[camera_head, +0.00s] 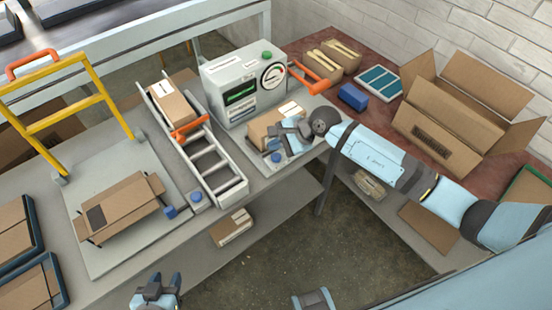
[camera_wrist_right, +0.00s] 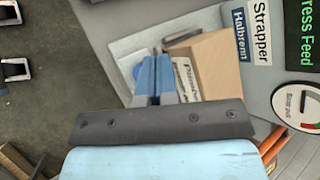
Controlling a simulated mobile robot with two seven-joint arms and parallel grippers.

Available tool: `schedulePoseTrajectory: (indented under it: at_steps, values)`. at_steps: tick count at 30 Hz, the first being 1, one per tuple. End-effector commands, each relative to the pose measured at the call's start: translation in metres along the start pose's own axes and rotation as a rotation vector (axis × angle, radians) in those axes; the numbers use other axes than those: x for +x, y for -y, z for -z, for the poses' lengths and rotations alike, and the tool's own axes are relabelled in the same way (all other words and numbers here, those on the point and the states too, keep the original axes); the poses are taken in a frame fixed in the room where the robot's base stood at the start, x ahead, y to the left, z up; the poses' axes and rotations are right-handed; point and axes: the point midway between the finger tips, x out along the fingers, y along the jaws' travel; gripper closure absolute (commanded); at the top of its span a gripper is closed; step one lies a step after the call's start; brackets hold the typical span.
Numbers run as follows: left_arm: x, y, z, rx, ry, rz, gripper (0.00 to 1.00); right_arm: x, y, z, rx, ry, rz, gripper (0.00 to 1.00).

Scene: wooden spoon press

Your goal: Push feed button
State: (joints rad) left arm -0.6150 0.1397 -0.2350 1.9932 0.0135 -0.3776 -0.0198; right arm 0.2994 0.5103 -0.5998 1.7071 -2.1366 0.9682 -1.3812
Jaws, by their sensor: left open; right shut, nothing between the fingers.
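The strapper machine (camera_head: 240,85) is a grey box with a display and a dial at the back of the bench. Its green display (camera_wrist_right: 303,32) partly shows the words "Press Feed" in the right wrist view. My left gripper (camera_head: 155,288) is open and empty at the bottom, away from the bench.
A cardboard box (camera_head: 272,127) stands on the plate right beside my right fingers. A roller conveyor (camera_head: 210,160) holds another box to the left. A green knob (camera_head: 266,55) tops the machine. An open carton (camera_head: 455,125) stands right.

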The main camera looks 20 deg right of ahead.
Motion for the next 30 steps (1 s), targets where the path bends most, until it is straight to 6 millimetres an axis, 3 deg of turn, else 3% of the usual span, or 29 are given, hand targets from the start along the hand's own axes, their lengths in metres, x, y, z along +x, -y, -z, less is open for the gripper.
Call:
schedulePoseTrajectory:
  at_steps: [1, 3, 30]
  values:
    - [0.0071, 0.0002, -0.011, -0.005, 0.006, -0.001, 0.57, 0.0087, -0.006, 0.0074, -0.002, -0.001, 0.001, 1.0]
    - [0.0096, 0.0001, -0.0143, -0.012, 0.012, -0.002, 0.57, 0.0128, -0.009, 0.0101, -0.002, -0.001, 0.0, 1.0]
    - [0.0102, -0.0008, -0.0085, -0.024, 0.01, -0.002, 0.57, 0.0151, -0.0107, 0.0117, -0.001, -0.001, 0.0, 1.0]
